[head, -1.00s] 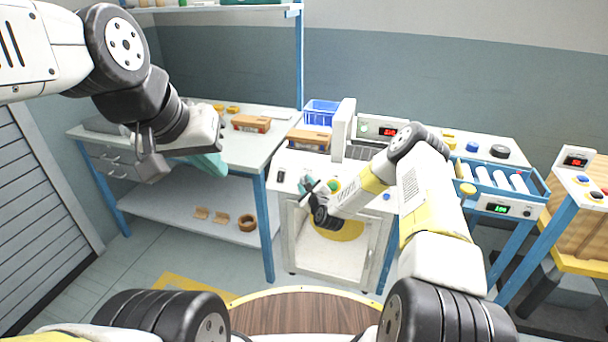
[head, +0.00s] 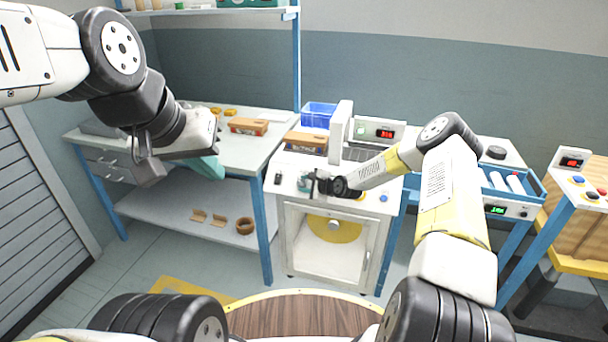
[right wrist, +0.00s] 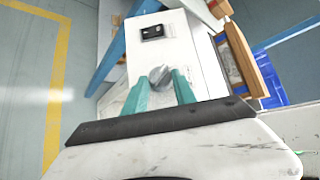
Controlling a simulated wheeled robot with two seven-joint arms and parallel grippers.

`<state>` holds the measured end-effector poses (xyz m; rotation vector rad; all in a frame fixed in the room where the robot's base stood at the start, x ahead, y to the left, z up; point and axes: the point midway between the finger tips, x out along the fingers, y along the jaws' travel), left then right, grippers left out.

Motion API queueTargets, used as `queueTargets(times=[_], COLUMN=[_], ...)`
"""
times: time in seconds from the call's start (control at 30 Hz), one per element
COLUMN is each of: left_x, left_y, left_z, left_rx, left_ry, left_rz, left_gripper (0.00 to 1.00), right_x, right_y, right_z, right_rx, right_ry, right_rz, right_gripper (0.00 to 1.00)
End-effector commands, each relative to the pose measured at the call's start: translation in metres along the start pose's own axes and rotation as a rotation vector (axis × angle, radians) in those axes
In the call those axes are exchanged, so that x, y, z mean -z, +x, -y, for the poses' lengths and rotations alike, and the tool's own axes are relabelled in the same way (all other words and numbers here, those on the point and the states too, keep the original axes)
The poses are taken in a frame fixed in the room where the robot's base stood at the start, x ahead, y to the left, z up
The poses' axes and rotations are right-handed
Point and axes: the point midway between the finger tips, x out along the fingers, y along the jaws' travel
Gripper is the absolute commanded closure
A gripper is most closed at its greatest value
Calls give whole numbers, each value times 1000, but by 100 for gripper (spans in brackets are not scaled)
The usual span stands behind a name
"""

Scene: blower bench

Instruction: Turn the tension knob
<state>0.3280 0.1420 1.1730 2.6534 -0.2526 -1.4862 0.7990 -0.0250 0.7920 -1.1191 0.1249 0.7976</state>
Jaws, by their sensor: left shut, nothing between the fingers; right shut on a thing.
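The tension knob (right wrist: 159,76) is a grey knob on the white top of the machine (head: 293,163). In the right wrist view it sits between the two teal fingers of my right gripper (right wrist: 161,88), which are shut on it. In the head view my right gripper (head: 307,184) is low over the machine's top, and the knob is hidden behind it. My left gripper (head: 210,167) is shut and empty, held in the air in front of the left bench, far from the knob.
A small black display (right wrist: 152,32) is beside the knob. A brown-topped box (head: 307,141), a blue bin (head: 318,114) and a red-digit readout unit (head: 377,132) stand behind it. A blue roller tray (head: 520,204) is to the right. The left bench (head: 246,150) holds small parts.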

Motion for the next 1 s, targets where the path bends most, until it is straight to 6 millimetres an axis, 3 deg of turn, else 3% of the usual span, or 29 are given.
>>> queueTargets(times=[0.43, 0.47, 0.57, 0.87, 1.0], left_x=[0, 0, 0, 0, 0], left_y=[0, 0, 0, 0, 0], left_z=[0, 0, 0, 0, 0], left_rx=[0, 0, 0, 0, 0], left_ry=[0, 0, 0, 0, 0], left_rz=[0, 0, 0, 0, 0], left_gripper=[100, 100, 100, 100, 100], right_x=[0, 0, 0, 0, 0], right_y=[0, 0, 0, -1, -14], right_z=[3, 3, 2, 1, 2], right_rx=[-1, -1, -1, -4, -4], right_ry=[-9, -9, -8, -7, -6], right_rz=[0, 0, 0, 1, 1], right_gripper=[100, 63, 46, 46, 46])
